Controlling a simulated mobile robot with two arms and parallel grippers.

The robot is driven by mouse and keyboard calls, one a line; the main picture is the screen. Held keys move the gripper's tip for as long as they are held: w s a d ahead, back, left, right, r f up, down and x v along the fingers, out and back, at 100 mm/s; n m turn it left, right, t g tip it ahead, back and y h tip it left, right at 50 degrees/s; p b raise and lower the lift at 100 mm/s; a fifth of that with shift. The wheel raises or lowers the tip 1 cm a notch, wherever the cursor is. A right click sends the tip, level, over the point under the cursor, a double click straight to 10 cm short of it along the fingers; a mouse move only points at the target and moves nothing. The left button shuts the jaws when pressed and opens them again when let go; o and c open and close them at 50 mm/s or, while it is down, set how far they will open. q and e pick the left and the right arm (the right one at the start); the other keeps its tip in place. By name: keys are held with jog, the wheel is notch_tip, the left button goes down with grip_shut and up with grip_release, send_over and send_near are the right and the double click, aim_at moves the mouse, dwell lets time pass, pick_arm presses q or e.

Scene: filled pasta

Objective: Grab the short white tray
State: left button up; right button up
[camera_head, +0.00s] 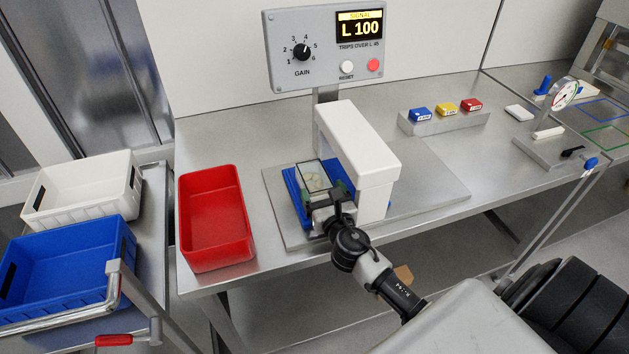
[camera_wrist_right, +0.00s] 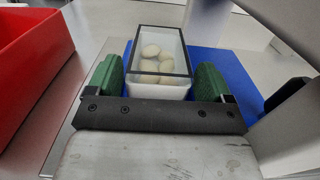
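The short white tray (camera_wrist_right: 158,91) sits at the middle of the right wrist view, under a clear top with a black frame. Several pale round pasta pieces (camera_wrist_right: 150,52) show inside it. In the head view the tray (camera_head: 312,178) rests on a blue base beside the white arch. My right gripper (camera_wrist_right: 160,82) has its two green fingers apart, one at each side of the tray's near end, with only narrow gaps; firm contact is not visible. The gripper (camera_head: 335,192) also shows in the head view at the tray's near side. My left gripper is not in view.
The white arch (camera_head: 357,145) stands close on the right of my gripper. A red bin (camera_head: 249,222) is to the left on the bench. White (camera_head: 82,165) and blue (camera_head: 75,285) bins stand on a cart. A display panel (camera_head: 325,45) stands behind.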

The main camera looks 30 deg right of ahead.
jog(key=c, duration=0.6)
jog(key=shift+o, duration=0.2)
jog(key=shift+r, duration=0.1)
